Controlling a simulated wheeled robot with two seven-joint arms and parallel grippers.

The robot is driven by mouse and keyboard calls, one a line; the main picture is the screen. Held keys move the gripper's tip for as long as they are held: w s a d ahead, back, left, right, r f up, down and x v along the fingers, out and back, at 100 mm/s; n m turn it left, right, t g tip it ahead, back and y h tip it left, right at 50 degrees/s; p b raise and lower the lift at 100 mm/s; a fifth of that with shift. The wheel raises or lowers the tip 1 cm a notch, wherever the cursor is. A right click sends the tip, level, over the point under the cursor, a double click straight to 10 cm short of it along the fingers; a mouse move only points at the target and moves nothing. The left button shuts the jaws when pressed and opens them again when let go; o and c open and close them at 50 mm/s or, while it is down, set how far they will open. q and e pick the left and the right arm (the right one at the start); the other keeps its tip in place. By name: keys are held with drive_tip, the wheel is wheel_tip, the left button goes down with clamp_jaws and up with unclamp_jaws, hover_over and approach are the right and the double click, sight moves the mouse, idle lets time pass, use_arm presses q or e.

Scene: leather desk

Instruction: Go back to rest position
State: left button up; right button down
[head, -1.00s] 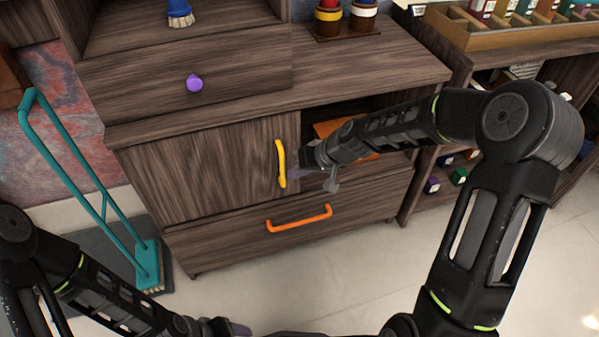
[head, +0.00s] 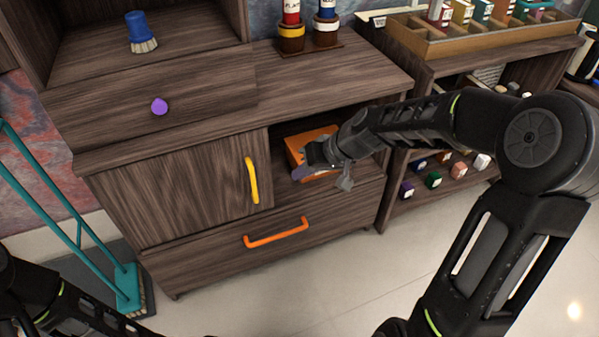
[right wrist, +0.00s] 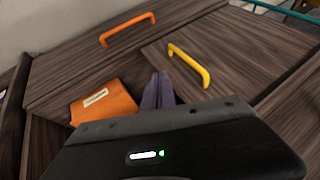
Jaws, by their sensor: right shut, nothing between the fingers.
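My right gripper (head: 304,173) is in front of the open compartment of the wooden cabinet (head: 180,195), to the right of the yellow handle (head: 252,180). In the right wrist view its fingers (right wrist: 158,92) are together with nothing between them. The yellow handle also shows there (right wrist: 189,65), apart from the fingers. My left arm shows at the lower left of the head view, but its gripper is outside the picture.
An orange box (head: 318,140) sits in the open compartment behind my right gripper. An orange handle (head: 276,233) is on the drawer below. A purple knob (head: 159,106) is on the upper drawer. A teal broom (head: 128,285) stands at the left. A shelf (head: 480,55) stands at the right.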

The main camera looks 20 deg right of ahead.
idle(0.3)
drive_tip(key=s+a+f+m+h, duration=0.1)
drive_tip(key=s+f+m, duration=0.1)
drive_tip(key=f, duration=0.5)
drive_tip(key=s+a+f+m+h, duration=0.1)
drive_tip(key=f+m, duration=0.1)
drive_tip(key=f, duration=0.5)
drive_tip(key=s+a+f+n+g+y, duration=0.1)
drive_tip(key=s+a+f+n+g, duration=0.1)
drive_tip(key=s+a+f, duration=0.65)
drive_tip(key=s+a+f+n+g, duration=0.1)
drive_tip(key=s+a+f+g, duration=0.35)
drive_tip(key=s, duration=0.75)
wheel_tip(320, 180, up, 19)
drive_tip(key=s+a+t+p, duration=0.1)
drive_tip(key=a+p, duration=0.1)
drive_tip(key=p, duration=1.8)
drive_tip(key=shift+a+y+p, duration=0.2)
drive_tip(key=shift+y+p, duration=0.1)
drive_tip(key=shift+p, duration=0.05)
drive_tip(key=shift+r+t, duration=0.1)
drive_tip(key=shift+t, duration=0.15)
